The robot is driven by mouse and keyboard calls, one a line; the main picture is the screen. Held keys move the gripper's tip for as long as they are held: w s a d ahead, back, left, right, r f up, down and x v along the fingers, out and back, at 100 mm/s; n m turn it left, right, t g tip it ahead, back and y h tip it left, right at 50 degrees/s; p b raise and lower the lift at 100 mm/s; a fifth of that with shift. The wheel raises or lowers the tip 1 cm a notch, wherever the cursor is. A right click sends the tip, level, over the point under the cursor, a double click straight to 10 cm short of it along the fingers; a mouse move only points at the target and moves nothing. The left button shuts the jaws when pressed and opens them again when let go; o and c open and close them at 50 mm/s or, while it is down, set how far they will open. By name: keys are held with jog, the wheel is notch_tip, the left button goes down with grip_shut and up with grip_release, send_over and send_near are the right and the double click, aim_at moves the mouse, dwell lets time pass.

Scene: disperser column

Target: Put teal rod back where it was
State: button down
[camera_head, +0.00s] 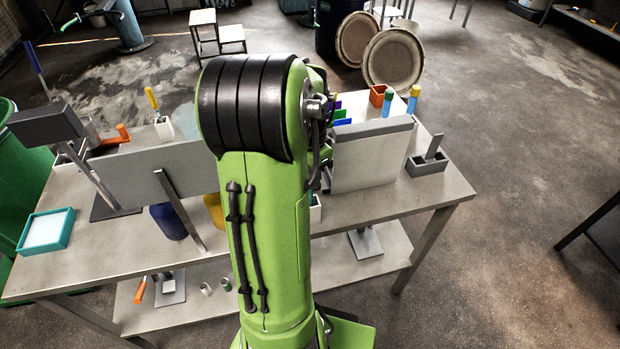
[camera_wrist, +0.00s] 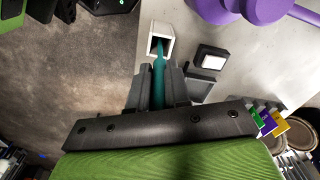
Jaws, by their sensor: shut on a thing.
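In the wrist view, my gripper (camera_wrist: 161,74) is shut on the teal rod (camera_wrist: 158,68). The rod sticks out past the fingertips, and its far end is at the dark opening of a white square holder (camera_wrist: 168,34). I cannot tell how deep the end sits in the holder or whether it touches the walls. In the head view my arm hides the gripper and the rod.
A white-topped block (camera_wrist: 211,57) and a dark grey box (camera_wrist: 202,88) stand close to the right of the holder. Purple parts (camera_wrist: 262,10) are above right. In the head view, a grey panel (camera_head: 150,176) and a pale panel (camera_head: 370,160) flank my arm on the metal table (camera_head: 110,250).

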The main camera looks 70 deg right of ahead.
jog(key=shift+f, duration=0.1)
jog(key=c, duration=1.1)
grip_release()
notch_tip(320, 180, up, 12)
jog(key=p, duration=0.3)
jog(key=shift+w+a+r, duration=0.1)
jog(key=shift+a+r, duration=0.05)
jog(key=shift+r, duration=0.1)
